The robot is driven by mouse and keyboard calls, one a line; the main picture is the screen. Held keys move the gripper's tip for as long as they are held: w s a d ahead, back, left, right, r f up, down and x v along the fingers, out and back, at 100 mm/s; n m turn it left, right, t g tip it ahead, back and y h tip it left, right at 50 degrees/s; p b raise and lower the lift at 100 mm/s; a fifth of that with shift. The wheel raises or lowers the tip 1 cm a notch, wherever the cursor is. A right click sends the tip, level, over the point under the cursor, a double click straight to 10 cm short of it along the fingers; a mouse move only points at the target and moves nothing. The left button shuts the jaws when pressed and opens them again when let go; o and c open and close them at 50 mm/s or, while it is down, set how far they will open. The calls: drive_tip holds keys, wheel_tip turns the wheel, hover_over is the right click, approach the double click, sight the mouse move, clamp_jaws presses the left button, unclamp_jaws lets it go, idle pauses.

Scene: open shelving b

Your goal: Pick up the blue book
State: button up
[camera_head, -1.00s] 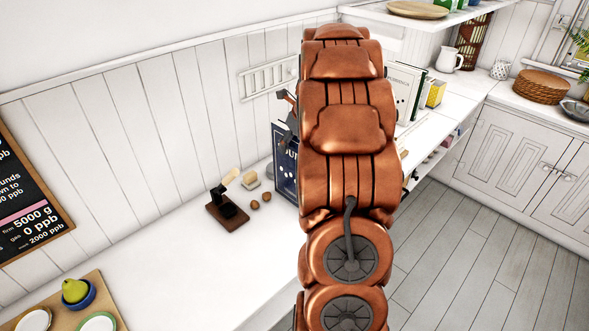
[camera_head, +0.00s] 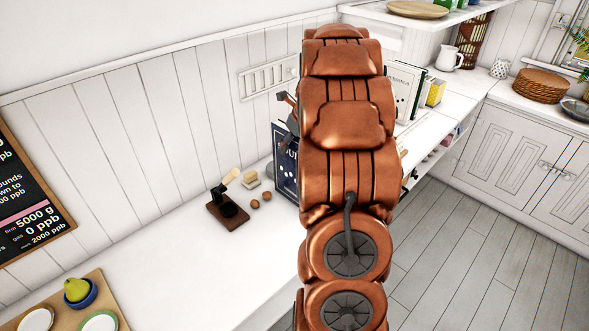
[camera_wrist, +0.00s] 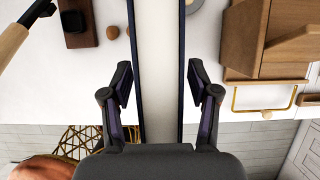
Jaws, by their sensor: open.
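The blue book (camera_head: 285,165) stands upright on the white counter in the head view, with pale lettering on its cover. My copper arm hides much of it. In the wrist view the book shows end-on, as a wide pale page block (camera_wrist: 160,30) between two thin dark blue covers. My gripper (camera_wrist: 160,85) is open, with one dark finger on each side of the book. Small gaps seem to show between the fingers and the covers; I cannot tell whether either finger touches.
A brown wooden object (camera_wrist: 275,45) stands right of the book in the wrist view.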

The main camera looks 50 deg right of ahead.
clamp_jaws()
idle(0.4)
